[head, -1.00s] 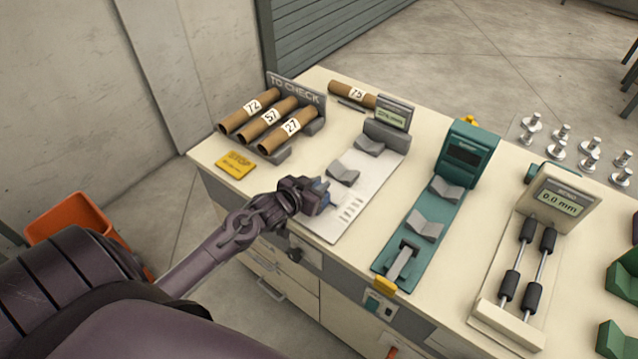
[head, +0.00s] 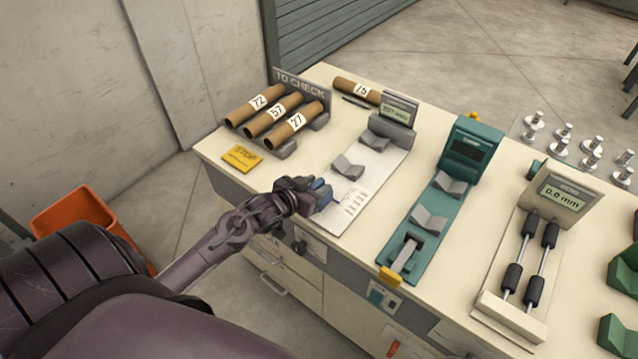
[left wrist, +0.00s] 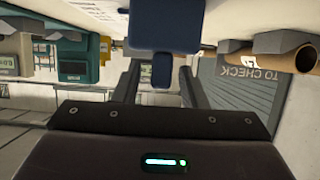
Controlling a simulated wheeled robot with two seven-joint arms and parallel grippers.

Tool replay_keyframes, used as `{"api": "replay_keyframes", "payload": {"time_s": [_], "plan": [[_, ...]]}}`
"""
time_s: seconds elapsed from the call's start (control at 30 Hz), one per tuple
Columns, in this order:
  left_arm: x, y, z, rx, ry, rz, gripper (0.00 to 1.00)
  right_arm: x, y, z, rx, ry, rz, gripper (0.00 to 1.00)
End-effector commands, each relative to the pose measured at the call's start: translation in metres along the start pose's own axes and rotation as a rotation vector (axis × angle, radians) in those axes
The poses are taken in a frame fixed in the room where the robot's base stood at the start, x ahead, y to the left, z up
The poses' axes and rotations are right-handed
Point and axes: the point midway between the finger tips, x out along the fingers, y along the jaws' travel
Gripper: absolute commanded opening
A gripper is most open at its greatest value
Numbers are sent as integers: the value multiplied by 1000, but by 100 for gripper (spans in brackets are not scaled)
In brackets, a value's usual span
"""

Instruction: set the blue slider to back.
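The blue slider (head: 323,193) is at the front left part of the white gauge plate (head: 375,178), partly hidden by my left gripper (head: 315,193) in the head view. In the left wrist view the blue slider (left wrist: 165,25) shows as a wide block with a narrower blue tab below it. The two fingers of my left gripper (left wrist: 160,85) stand on either side of the tab, with visible gaps. The gripper looks open around it, and I cannot see any contact. My right gripper is in neither view.
Labelled brown tubes (head: 270,118) lie in the rack at the back left, near a yellow STOP card (head: 241,158). A green gauge (head: 440,205) and a roller gauge (head: 525,255) stand to the right. An orange bin (head: 85,228) is on the floor.

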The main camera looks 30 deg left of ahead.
Motion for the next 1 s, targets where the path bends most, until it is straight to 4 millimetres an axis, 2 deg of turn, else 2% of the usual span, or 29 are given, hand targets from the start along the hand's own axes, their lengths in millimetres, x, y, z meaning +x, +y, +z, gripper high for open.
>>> {"api": "replay_keyframes", "payload": {"time_s": [0.2, 0.4, 1.0], "plan": [[-36, 0, 3, 2, -3, 1, 38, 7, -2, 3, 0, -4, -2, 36], [-55, -1, 2, 0, -4, 0, 38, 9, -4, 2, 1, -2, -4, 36], [-58, -1, 1, 0, -3, 0, 38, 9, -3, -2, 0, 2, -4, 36]]}}
